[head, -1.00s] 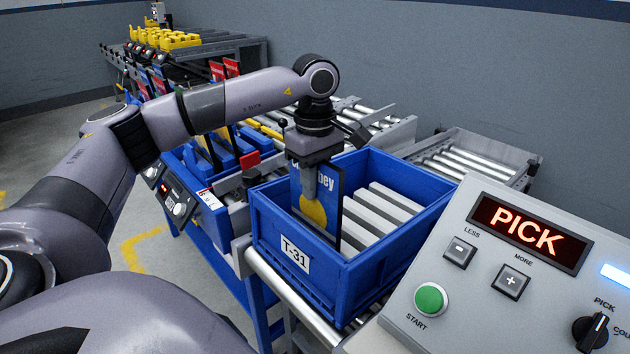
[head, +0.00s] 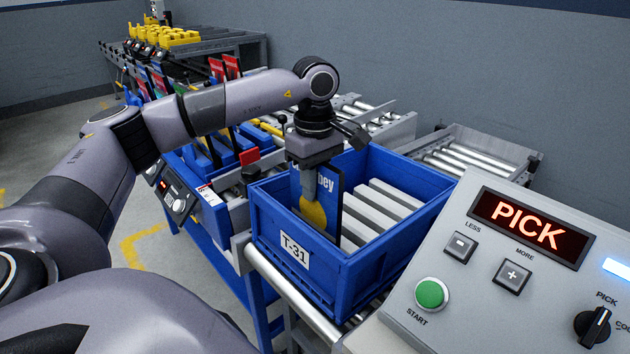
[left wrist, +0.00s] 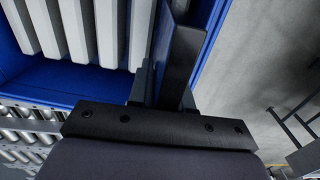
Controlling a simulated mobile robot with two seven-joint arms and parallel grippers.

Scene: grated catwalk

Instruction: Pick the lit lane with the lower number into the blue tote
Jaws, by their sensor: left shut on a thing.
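The blue tote (head: 350,272) labelled T-31 stands on rollers in the middle of the head view, with pale grey bars inside it. My left gripper (head: 311,190) points down into the tote at its left side. It is shut on a dark blue book (head: 328,188) with a yellow disc and white lettering, held upright inside the tote. In the left wrist view the book (left wrist: 180,55) shows edge-on between the fingers, beside the tote's wall. Whether the book touches the tote floor is hidden. A lane unit (head: 172,200) with a small lit red display is left of the tote. My right gripper is not in view.
A control panel (head: 480,300) with a PICK display, a green START button and a selector knob fills the lower right. Lanes with upright books (head: 225,68) run behind my arm. Yellow items (head: 165,38) stand on a far rack. An empty roller section (head: 470,160) lies behind the tote.

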